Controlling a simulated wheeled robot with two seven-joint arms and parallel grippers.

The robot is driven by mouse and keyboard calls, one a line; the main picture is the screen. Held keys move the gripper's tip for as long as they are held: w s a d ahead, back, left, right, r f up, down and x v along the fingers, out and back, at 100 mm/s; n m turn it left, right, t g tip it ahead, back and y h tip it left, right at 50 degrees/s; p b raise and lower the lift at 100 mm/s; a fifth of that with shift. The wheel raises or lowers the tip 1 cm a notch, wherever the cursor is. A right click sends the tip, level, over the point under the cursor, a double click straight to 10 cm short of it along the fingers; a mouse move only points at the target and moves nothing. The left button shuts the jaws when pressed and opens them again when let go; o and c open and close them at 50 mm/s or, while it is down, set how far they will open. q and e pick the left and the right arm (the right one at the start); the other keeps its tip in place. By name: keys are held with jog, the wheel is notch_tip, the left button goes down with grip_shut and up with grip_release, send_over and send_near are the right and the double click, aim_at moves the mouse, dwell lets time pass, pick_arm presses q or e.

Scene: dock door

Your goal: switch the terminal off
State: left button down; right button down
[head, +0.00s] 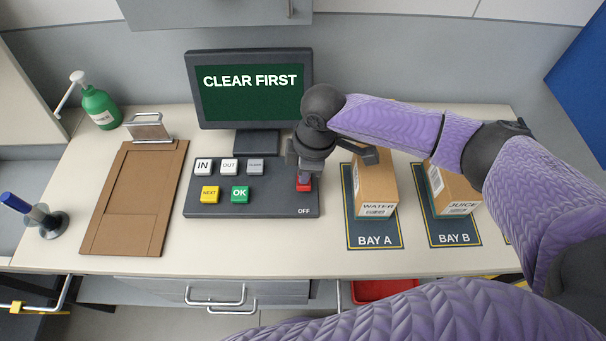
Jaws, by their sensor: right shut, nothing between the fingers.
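The terminal's monitor (251,90) stands at the back of the desk, lit green with the words "CLEAR FIRST". Its dark keypad (262,205) lies in front, with IN, OUT, NEXT and OK buttons and one grey button. The red button (304,185) sits at the keypad's right side, above the word OFF. My right gripper (304,176) is shut and empty, pointing down at the red button. Its tips are at or just above the button; I cannot tell whether they touch. My left gripper is not in view.
A WATER box (377,203) stands on the BAY A mat (373,241) and a JUICE box (461,204) on the BAY B mat (454,239). A brown clipboard (133,200), a green bottle (100,106) and a pen holder (52,222) are at the left.

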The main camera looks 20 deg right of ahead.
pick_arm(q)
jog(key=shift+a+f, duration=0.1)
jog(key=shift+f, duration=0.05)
pick_arm(e)
jog(key=shift+f, duration=0.3)
